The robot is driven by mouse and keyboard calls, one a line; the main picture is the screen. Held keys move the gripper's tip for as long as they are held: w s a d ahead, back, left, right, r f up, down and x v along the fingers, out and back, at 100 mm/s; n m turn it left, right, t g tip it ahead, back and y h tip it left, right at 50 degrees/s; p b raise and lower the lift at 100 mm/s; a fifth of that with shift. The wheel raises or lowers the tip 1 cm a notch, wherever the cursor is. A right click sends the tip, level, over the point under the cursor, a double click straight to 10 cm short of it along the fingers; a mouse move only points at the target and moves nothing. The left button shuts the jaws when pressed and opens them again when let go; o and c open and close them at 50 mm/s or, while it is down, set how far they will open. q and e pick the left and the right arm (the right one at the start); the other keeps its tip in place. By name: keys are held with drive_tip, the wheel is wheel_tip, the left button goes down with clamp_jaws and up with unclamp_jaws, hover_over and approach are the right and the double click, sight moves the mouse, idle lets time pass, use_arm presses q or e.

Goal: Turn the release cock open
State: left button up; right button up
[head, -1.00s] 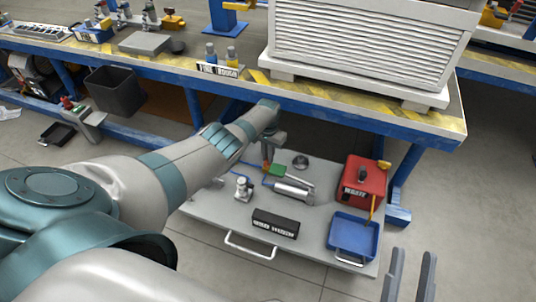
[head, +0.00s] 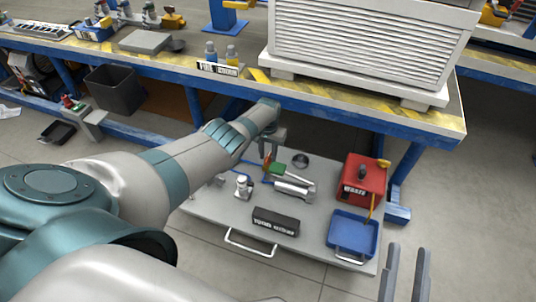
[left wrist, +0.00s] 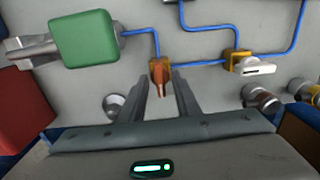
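A small orange-red handle on a brass-coloured valve (left wrist: 160,74) sits on the blue piping of the grey panel. It lies between the fingertips of my left gripper (left wrist: 160,88) in the left wrist view, with a gap visible on each side. In the head view, my left gripper (head: 268,146) reaches down over the back of the panel, and the orange handle (head: 266,163) shows just below it. A second brass valve (left wrist: 237,62) with a white lever sits to the right in the wrist view. My right gripper (head: 404,274) is open and empty at the lower right.
A green block (head: 277,169) and silver cylinder (head: 296,187) sit close to the valve. The grey panel (head: 205,203) also carries a red box (head: 362,180), blue tray (head: 353,231) and black label block (head: 276,221). The workbench edge (head: 330,104) overhangs behind.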

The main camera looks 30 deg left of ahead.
sight(268, 156)
use_arm(q)
drive_tip(key=shift+r, duration=0.1)
